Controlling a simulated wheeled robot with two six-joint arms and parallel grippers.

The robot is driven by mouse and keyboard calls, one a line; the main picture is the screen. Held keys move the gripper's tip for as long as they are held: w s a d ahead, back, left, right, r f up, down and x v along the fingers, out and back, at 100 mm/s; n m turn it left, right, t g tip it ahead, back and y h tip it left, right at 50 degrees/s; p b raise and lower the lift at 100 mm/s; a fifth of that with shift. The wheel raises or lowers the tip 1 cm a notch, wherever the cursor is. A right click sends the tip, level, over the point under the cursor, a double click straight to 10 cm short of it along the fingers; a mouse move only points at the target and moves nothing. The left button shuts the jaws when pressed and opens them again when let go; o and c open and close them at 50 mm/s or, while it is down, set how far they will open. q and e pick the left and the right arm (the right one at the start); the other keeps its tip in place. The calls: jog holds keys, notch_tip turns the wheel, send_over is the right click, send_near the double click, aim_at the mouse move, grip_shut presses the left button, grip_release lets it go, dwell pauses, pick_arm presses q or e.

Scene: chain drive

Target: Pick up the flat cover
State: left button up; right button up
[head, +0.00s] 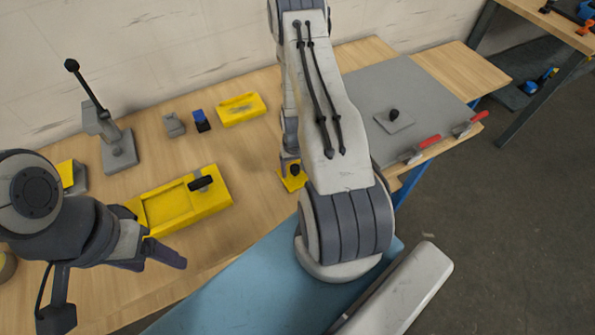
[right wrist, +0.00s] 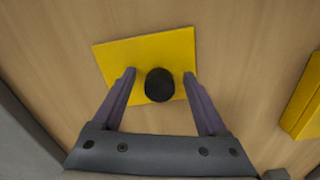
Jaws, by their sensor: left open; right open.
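The flat cover (right wrist: 120,60) is a thin yellow square plate with a black round knob (right wrist: 159,85). It lies on the wooden table, and in the head view the cover (head: 291,183) shows partly, below my right arm. My right gripper (right wrist: 159,75) is open, with one finger on each side of the knob in the right wrist view. Both fingers appear apart from the knob; their height over the plate is hard to tell. My left gripper (head: 160,240) is open and empty at the left, near the yellow tray's front edge.
A yellow tray (head: 220,203) with a black-handled part lies left of the cover. Behind are a yellow block (head: 242,109), a blue-black piece (head: 201,121) and a grey lever stand (head: 119,152). A grey board (head: 430,105) with red-handled clamps lies at the right.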

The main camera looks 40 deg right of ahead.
grip_shut()
dwell(0.3)
